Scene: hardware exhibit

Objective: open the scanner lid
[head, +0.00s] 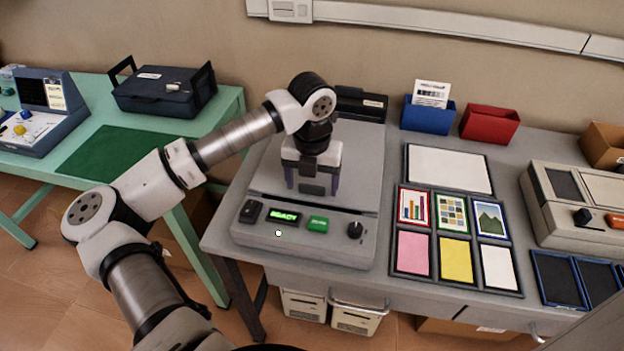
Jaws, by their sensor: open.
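The scanner (258,232) is a grey box on the grey table, with a lit green READY display (284,216), a green button (318,224) and a dark knob (355,231) on its front panel. Its flat grey lid (358,165) lies down behind the panel and looks shut. My gripper (312,186) points down over the front part of the lid, with its fingers apart. A small dark handle-like piece (313,190) shows between the fingers. I cannot tell whether the fingers touch the lid. My arm and gripper hide part of the lid.
A dark box (362,103) stands behind the scanner. To the right are a tray with colored cards (413,252), blue (428,117) and red (489,124) bins, and another grey device (575,205). A green table (90,190) with a toolbox (165,90) stands left.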

